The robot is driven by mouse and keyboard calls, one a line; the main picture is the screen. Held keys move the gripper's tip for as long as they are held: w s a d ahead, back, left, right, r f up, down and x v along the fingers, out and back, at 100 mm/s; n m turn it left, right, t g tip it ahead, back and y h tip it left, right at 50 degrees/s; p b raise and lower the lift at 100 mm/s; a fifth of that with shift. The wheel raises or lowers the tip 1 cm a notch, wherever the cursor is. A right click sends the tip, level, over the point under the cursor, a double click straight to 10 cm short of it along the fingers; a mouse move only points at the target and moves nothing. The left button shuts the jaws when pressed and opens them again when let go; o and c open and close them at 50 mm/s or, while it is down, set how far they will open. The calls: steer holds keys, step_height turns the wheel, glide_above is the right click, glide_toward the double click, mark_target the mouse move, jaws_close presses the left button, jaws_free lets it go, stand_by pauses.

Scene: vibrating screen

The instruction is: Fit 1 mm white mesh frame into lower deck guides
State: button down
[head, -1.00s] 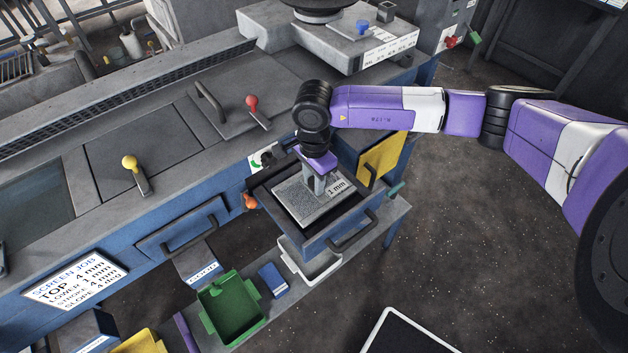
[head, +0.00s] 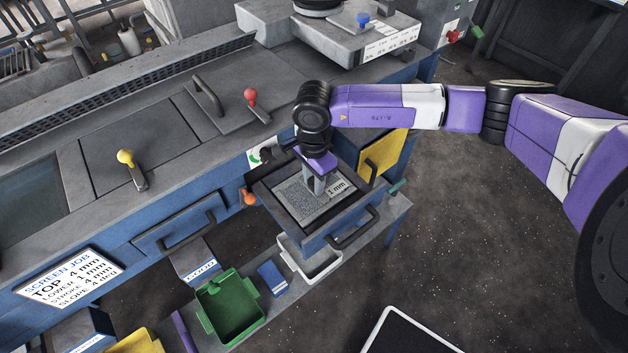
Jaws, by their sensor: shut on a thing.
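The mesh frame (head: 300,206), light grey-white with a "1 mm" label, lies within the pulled-out lower deck drawer (head: 324,236), which has a dark rim and blue sides. My gripper (head: 316,190) reaches straight down over the frame's middle and is shut on the frame. The fingertips are partly hidden by my wrist. The deck guides are not clearly visible under the frame, and I cannot tell whether the frame is fully seated.
A yellow panel (head: 382,153) stands just behind the drawer. Below are a white tray (head: 310,264), a green bin (head: 230,308) and a blue box (head: 272,279) on a shelf. The job sign (head: 68,276) reads lower 1 mm. Open floor lies to the right.

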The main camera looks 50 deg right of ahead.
steer(key=shift+f+b, duration=0.4)
steer(key=shift+f, duration=0.1)
steer(key=c, duration=1)
jaws_free()
steer(key=shift+r, duration=0.1)
step_height(320, 180, up, 8)
steer(key=shift+f+b, duration=0.15)
steer(key=shift+b, duration=0.25)
